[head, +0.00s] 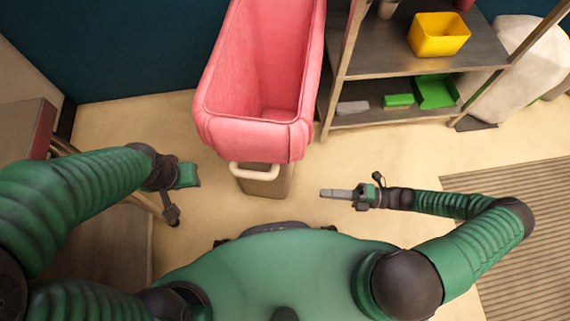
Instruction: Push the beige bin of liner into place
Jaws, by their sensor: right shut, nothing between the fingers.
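The beige bin (268,182) stands on the floor ahead of my body, with a pale handle on its near side. A pink liner (228,128) hangs over its rim and covers most of its walls; the inside looks empty. My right gripper (324,192) is shut and empty, to the right of the bin's lower front and apart from it. My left gripper (172,215) is left of the bin, apart from it and beside a wooden table; its fingers are too unclear to tell open from shut.
A shelf unit (400,87) stands close to the bin's right side, holding a yellow bin (438,34), a green tray (436,92) and a green box (398,100). A wooden table (85,225) is at left. A striped mat (520,205) lies right. Floor left of the bin is clear.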

